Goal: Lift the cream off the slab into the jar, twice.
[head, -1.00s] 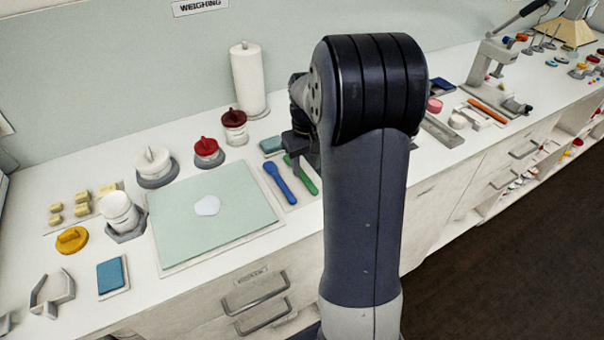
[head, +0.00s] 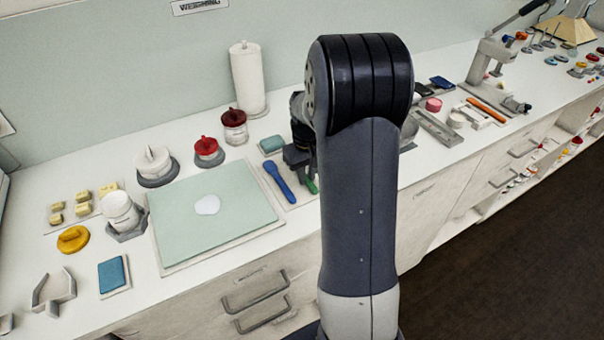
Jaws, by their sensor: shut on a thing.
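The pale green slab (head: 180,235) lies on the counter with a white blob of cream (head: 207,205) near its middle. A white jar (head: 120,212) stands in a grey holder at the slab's left; its inside cannot be made out. A blue-handled tool (head: 280,184) lies right of the slab. My gripper (head: 302,168) is low over the green-handled tool (head: 312,187) beside it and is shut on that tool. The gripper and my arm hide most of the green tool, and the fingertips are hard to see.
A yellow lid (head: 73,239) and a blue pad (head: 112,274) lie at the left. Red-topped jars (head: 208,152), a white-lidded jar (head: 153,163) and a paper roll (head: 248,80) stand behind the slab. A teal block (head: 271,145) is near my gripper. Above the slab is clear.

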